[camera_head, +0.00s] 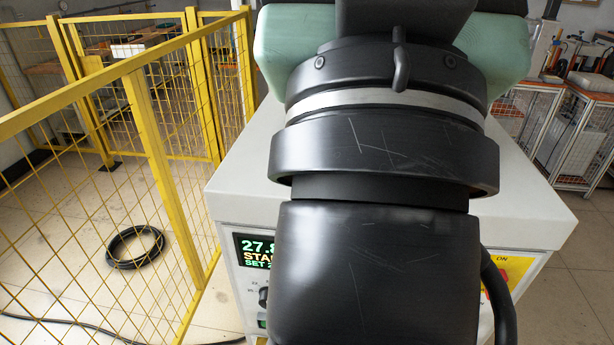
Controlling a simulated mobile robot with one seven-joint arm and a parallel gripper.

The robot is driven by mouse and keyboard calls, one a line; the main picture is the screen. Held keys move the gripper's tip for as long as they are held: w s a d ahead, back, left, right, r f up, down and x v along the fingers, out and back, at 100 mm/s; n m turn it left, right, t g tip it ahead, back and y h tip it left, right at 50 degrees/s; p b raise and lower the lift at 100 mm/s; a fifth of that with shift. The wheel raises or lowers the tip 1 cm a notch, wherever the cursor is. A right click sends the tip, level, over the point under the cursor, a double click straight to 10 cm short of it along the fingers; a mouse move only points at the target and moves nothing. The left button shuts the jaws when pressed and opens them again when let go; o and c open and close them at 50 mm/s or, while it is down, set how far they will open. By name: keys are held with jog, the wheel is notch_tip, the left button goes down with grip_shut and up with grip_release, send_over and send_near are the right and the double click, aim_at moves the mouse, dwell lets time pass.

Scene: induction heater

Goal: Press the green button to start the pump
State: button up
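The induction heater is a pale grey cabinet (240,180) in the middle of the head view, largely covered by my black arm. On the left of its front, a dark display (253,251) shows 27.8 and partly hidden lines of text. Below it, a dark knob (263,297) shows at the arm's edge, with a small green patch (262,323) under it. I cannot tell whether that patch is the green button. A yellow panel (516,268) with a red part shows on the front's right side. My gripper is not in view.
A yellow mesh fence (150,130) runs along the left, close to the cabinet. A coiled black hose (135,247) lies on the floor behind the mesh. Shelved carts (575,135) stand at the back right. The tiled floor right of the cabinet is clear.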

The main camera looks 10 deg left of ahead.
grip_shut()
dwell(1.1)
